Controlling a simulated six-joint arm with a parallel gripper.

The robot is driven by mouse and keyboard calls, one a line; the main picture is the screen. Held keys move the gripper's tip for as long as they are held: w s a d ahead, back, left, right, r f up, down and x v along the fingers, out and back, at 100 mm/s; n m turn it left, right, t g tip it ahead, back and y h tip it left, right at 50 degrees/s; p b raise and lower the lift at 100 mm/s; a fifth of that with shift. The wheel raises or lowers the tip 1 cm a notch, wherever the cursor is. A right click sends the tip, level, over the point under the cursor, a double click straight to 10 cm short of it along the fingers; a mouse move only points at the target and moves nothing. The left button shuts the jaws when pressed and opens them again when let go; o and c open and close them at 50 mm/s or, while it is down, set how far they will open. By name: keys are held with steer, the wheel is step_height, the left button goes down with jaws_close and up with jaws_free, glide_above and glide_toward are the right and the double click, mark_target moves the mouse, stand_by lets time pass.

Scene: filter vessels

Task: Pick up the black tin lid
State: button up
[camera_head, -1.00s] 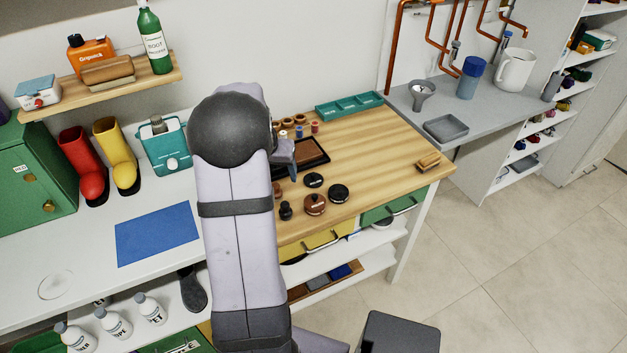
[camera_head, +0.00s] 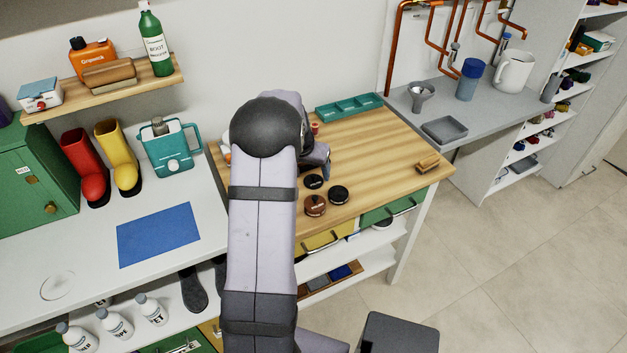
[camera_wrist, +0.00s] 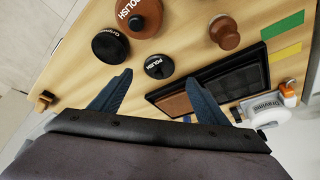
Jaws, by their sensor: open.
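In the wrist view, a small black disc lettered POLISH (camera_wrist: 159,66) lies flat on the wooden bench, in line with the gap between my fingertips. A larger black round piece with pale lettering (camera_wrist: 110,46) lies left of it. Both also show in the head view, the smaller (camera_head: 313,181) and the larger (camera_head: 338,194). I cannot tell for certain which is the tin lid. A brown polish tin (camera_wrist: 140,15) stands close to them. My gripper (camera_wrist: 159,77) is open and empty above the bench. In the head view my arm partly hides it.
A wooden brush (camera_head: 428,162) lies at the bench's right. A teal tray (camera_head: 349,105) is at the back. Bench between is clear.

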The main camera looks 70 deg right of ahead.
mark_target(313, 177)
steer(key=shift+p+x, duration=1.2)
steer(key=shift+x, duration=1.3)
steer(key=shift+s, duration=0.1)
steer(key=c, duration=1.1)
